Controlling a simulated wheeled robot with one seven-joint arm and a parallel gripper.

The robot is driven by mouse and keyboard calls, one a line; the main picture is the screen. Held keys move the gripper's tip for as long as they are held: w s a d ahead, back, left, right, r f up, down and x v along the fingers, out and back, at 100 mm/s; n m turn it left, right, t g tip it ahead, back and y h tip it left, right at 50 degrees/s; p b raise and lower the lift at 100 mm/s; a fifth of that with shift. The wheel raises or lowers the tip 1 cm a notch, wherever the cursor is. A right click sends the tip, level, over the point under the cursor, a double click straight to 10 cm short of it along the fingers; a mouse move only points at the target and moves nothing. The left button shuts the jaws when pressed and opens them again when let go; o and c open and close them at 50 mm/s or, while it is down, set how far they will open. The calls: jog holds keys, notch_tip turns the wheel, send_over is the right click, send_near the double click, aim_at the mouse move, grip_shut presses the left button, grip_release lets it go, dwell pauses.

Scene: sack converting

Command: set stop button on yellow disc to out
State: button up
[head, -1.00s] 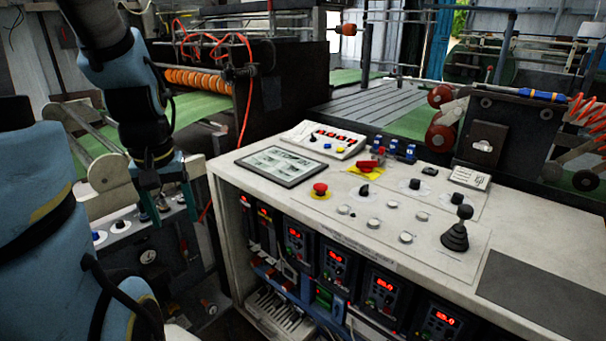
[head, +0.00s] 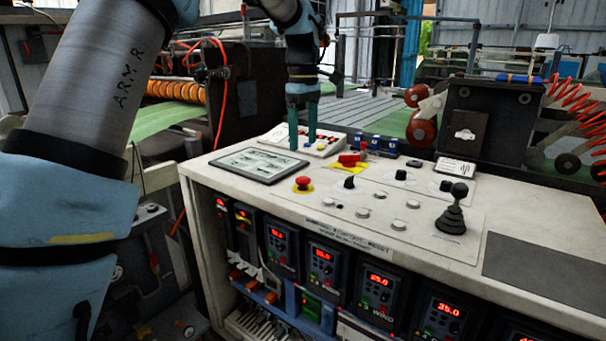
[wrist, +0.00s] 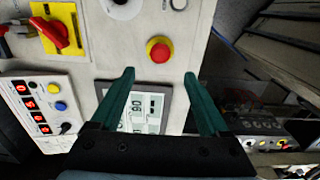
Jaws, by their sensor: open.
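The red stop button (head: 303,183) sits on a yellow disc (head: 304,190) near the front left of the control desk top. In the wrist view the red button (wrist: 159,51) with its yellow rim shows upright in the picture, beyond and between the fingertips. Whether it is pressed in or out I cannot tell. My gripper (head: 302,143) is open and empty, fingers pointing down, above the desk behind the button. In the wrist view my gripper (wrist: 162,75) shows two green fingers apart, not touching the button.
A red rotary handle on a yellow plate (wrist: 52,36) stands beside the button. A flat display panel (head: 258,165), a keypad box with red digits (head: 325,143), several knobs and a black joystick (head: 452,215) share the desk top (head: 400,260).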

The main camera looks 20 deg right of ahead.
aim_at(303, 178)
notch_tip(303, 178, down, 9)
jog(key=shift+f+p, duration=0.1)
jog(key=shift+p, duration=0.6)
grip_shut()
